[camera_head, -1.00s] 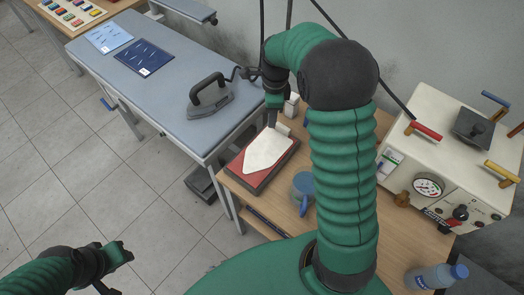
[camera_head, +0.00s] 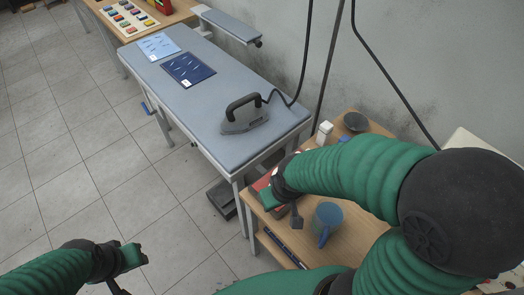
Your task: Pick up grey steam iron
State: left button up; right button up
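The grey steam iron (camera_head: 245,121) stands on the grey-blue ironing table (camera_head: 210,100), near its right end, with its black handle up. A black cord runs from it up past the wall. My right gripper (camera_head: 280,203) is in front of and below the iron, over the wooden side table, apart from the iron. It hides most of the red iron rest (camera_head: 256,185). Its fingers are too small and dark to tell whether they are open. My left gripper (camera_head: 130,262) hangs over the floor at lower left, far from the iron; its finger opening is unclear.
A blue mug (camera_head: 327,220), a small white box (camera_head: 323,132) and a dark bowl (camera_head: 356,121) are on the wooden side table (camera_head: 353,232). Blue sheets (camera_head: 189,69) lie at the ironing table's far end. Hoses hang by the wall. The table surface left of the iron is clear.

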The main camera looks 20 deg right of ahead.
aim_at(247, 113)
jog(key=i+j+u, duration=0.15)
jog(key=i+u, duration=0.15)
jog(key=i+j, duration=0.15)
jog(key=i, duration=0.35)
jog(key=i+j, duration=0.15)
jog(key=i, duration=0.35)
